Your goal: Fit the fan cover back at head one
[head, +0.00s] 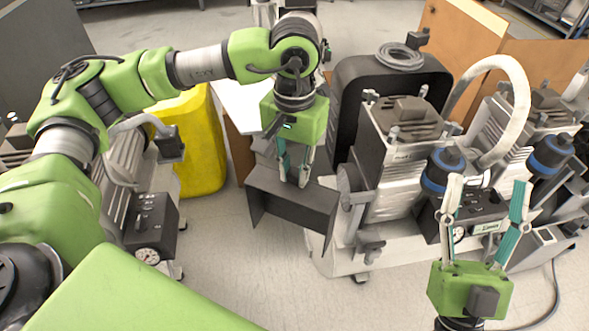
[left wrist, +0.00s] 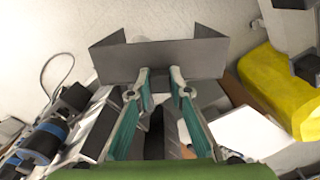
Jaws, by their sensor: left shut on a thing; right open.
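The fan cover (head: 292,203) is a dark grey bent sheet-metal piece with side flanges. My left gripper (head: 294,180) is shut on its upper edge and holds it in the air, left of the compressor. The left wrist view also shows the cover (left wrist: 160,62) across the fingertips of my left gripper (left wrist: 160,75). The compressor's nearest head (head: 400,150) is a ribbed silver block with a dark finned top. A round part (head: 346,188) shows at its left side, close to the cover's right end. My right gripper (head: 485,190) is open and empty, in front of the compressor.
A yellow container (head: 195,140) stands behind my left arm. A black case (head: 350,85) is behind the compressor. Blue-banded filters (head: 440,170) and a thick pale hose (head: 515,90) rise at the right. The floor (head: 230,260) below the cover is clear.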

